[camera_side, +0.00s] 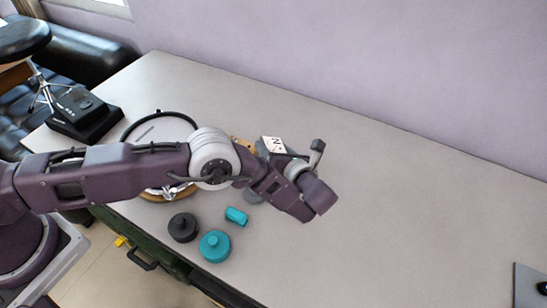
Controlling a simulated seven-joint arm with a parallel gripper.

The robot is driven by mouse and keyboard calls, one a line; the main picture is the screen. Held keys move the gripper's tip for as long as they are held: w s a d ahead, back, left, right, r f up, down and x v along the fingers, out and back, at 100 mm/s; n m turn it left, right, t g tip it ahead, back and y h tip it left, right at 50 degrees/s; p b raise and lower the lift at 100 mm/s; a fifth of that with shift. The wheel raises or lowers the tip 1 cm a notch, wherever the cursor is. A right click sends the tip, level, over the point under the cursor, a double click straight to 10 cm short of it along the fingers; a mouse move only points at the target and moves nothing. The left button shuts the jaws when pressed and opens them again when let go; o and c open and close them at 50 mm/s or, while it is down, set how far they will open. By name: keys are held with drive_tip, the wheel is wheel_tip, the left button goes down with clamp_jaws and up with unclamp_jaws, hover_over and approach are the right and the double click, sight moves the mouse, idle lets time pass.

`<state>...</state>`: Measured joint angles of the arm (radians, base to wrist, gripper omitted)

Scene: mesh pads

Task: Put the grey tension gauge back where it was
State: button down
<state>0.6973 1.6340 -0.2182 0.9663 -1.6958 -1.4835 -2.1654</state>
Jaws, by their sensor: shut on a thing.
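The grey tension gauge (273,146) shows a white face marked "N" just beyond my wrist, near the middle of the side view. My gripper (285,158) is shut on it, above the table. My own arm and wrist cover much of the gauge and the fingers, so the exact grip and any gap to the table cannot be seen.
A round mesh frame with a black rim (128,128) lies left, partly behind my arm. A black knobbed weight (183,227), a teal one (215,246) and a small teal cylinder (236,216) stand in front. A black device (84,112) sits far left. The table's right (420,220) is mostly clear.

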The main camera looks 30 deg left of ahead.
drive_tip(key=shift+f, duration=1.35)
drive_tip(key=shift+f, duration=0.15)
drive_tip(key=shift+c, duration=2.2)
unclamp_jaws()
drive_tip(key=shift+r, duration=0.2)
drive_tip(key=v, duration=1.2)
